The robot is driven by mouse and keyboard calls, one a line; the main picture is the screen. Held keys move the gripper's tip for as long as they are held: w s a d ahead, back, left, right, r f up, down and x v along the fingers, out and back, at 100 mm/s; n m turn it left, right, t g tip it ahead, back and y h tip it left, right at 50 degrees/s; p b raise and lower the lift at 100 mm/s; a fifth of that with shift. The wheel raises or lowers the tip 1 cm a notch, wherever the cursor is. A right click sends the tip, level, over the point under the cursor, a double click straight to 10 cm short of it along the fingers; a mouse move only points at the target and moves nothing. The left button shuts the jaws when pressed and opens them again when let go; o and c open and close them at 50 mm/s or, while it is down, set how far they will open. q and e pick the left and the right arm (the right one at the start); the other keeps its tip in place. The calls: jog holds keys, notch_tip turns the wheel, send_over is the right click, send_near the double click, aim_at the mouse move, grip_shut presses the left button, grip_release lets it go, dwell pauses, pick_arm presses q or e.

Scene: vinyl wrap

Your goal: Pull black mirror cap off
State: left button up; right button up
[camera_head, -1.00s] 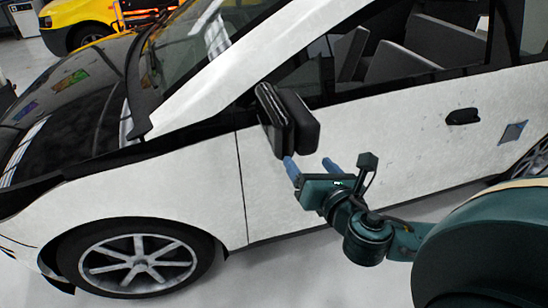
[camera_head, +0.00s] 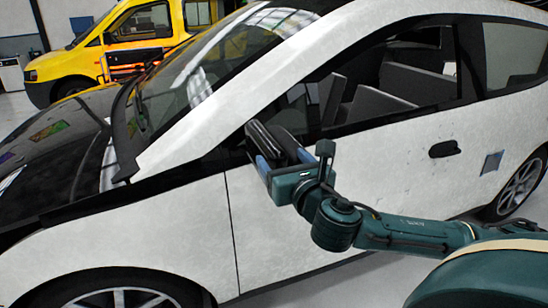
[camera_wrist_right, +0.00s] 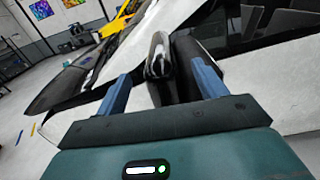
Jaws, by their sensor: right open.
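The black mirror cap (camera_head: 263,140) is the outer shell of the side mirror on the white car's door (camera_head: 285,215). It also shows in the right wrist view (camera_wrist_right: 159,57), between the two blue fingers. My right gripper (camera_head: 283,160) is open at the mirror, one finger to each side of it in the wrist view. The teal gripper body partly hides the mirror in the head view. I cannot tell whether the fingers touch it. A dark mirror part (camera_wrist_right: 187,60) sits beside the cap. My left gripper is not in view.
The white car's side and window (camera_head: 390,85) lie close behind the mirror. A black door handle (camera_head: 444,149) and a blue-grey square patch (camera_head: 491,162) are to the right. A yellow vehicle (camera_head: 120,45) stands at the back left.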

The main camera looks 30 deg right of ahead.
aim_at(276, 146)
jog(key=x, duration=0.4)
jog(key=shift+w+r+p, duration=0.15)
jog(key=shift+w+p, duration=0.1)
jog(key=shift+p, duration=0.05)
jog(key=shift+w+d, duration=0.15)
jog(key=shift+w, duration=0.6)
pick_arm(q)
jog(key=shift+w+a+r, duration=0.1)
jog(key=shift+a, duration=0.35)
pick_arm(e)
jog(key=c, duration=1.2)
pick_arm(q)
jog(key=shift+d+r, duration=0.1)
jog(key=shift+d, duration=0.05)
pick_arm(e)
jog(key=shift+o, duration=0.2)
pick_arm(q)
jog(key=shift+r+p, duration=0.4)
jog(key=shift+p, duration=0.2)
pick_arm(e)
jog(key=shift+w+a, duration=0.15)
jog(key=shift+a, duration=0.5)
